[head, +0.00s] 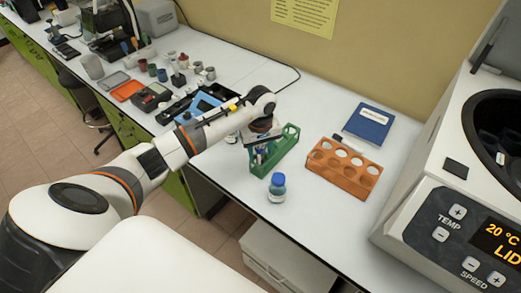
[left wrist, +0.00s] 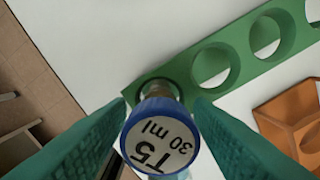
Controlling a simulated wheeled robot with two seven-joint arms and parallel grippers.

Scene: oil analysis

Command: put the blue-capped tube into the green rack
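The green rack (head: 289,141) stands on the white bench, and its row of round holes shows in the left wrist view (left wrist: 238,58). The blue-capped tube (left wrist: 160,135) has a white label on its cap reading "T5 30 ml". My left gripper (head: 262,147) is over the near left end of the rack, its teal fingers against both sides of the cap. The tube's lower part lines up with the rack's end hole; how deep it sits is hidden by the cap. My right gripper is in neither view.
A blue-capped bottle (head: 277,187) stands just in front of the rack. An orange rack (head: 343,168) and a blue book (head: 369,124) lie to the right, with a large centrifuge (head: 440,200) beyond. Cups and trays (head: 127,90) fill the bench at left.

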